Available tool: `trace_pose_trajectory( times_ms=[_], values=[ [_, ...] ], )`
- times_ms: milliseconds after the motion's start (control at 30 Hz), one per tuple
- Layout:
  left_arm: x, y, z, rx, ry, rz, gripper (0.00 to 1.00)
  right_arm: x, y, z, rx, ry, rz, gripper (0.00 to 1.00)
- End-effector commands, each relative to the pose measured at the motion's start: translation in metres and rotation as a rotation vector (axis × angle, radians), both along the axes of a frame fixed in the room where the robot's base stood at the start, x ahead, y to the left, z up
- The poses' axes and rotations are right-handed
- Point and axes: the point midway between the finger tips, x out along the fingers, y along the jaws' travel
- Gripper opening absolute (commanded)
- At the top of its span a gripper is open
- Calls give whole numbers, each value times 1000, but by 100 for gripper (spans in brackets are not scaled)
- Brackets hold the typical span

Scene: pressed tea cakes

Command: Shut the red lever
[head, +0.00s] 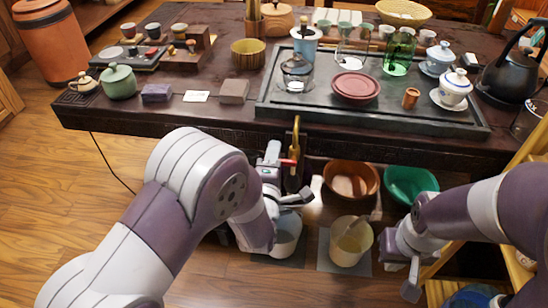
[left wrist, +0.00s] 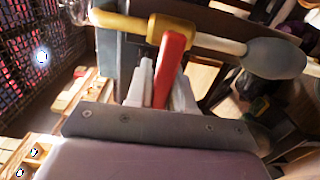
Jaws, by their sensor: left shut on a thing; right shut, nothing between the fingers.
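The red lever (left wrist: 168,68) stands up by the brass tap (left wrist: 140,26) in the left wrist view. In the head view a small part of the lever (head: 288,161) shows beside the upright brass tap (head: 296,140), below the front edge of the table. My left gripper (head: 282,165) is at the tap. Its pale fingers (left wrist: 160,88) are shut on the red lever, one on each side of it. My right gripper (head: 411,284) is shut and empty at the lower right, away from the tap.
The dark tea table (head: 180,118) with a tea tray (head: 290,112) overhangs the tap. Below are a white bucket (head: 287,236), a cream bucket (head: 350,246), a brown bowl (head: 350,180) and a green bowl (head: 408,183). A wooden rack (head: 533,150) stands at right.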

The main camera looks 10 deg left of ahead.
Motion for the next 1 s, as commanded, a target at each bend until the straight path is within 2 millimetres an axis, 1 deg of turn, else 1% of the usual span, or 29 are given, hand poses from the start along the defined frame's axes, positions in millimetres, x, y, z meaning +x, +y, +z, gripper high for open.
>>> trace_pose_trajectory(
  times_ms=[167,200,233,267,533,667,767,1000],
  values=[
    [0,0,0,1,5,0,0,0,0,2,0,-1,0,0],
    [0,0,-1,2,6,0,28,0,0,2,0,-1,0,0],
    [0,0,-1,2,5,0,38,0,0,2,0,-1,0,0],
    [0,0,0,2,5,0,43,0,0,2,0,-1,0,0],
    [-1,0,0,3,5,0,43,0,0,2,0,-1,0,0],
    [-12,-1,0,3,6,-2,43,0,0,3,0,-1,0,0],
    [-32,-1,1,3,5,-4,43,0,0,5,0,-1,0,0],
    [-91,-2,0,4,7,-7,43,0,0,8,0,-1,0,0]
  ],
)
